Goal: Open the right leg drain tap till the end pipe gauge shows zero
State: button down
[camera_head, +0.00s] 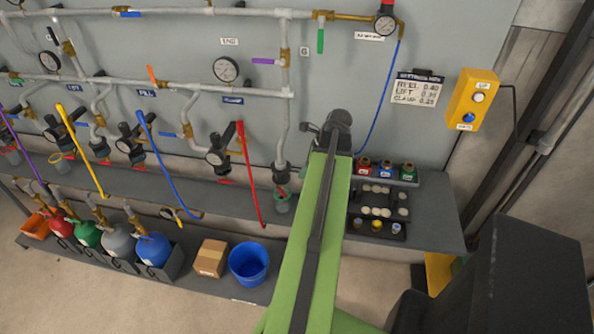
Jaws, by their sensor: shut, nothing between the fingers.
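The gauge under the "END" label (225,69) is a round white dial on the wall panel, left of the right vertical pipe. Its reading is too small to make out. The right leg (283,130) is a grey pipe running down to a dark fitting (281,172) with a clear pot (282,201) below it. This fitting looks like the drain tap, but its setting is unclear. My gripper (335,124) is at the far end of my green arm, shut and empty, right of the leg and apart from it. The arm largely hides its fingertips.
Colored levers hang left of the leg, the red one (250,175) closest. A purple lever (264,61) sits higher on the leg. Small pots and a tray stand on the shelf (435,215) to the right. A blue bucket (249,264) and box (210,258) are below.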

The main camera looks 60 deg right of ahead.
jog(key=p+v, duration=0.3)
jog(key=v, duration=0.3)
jog(key=shift+p, duration=0.4)
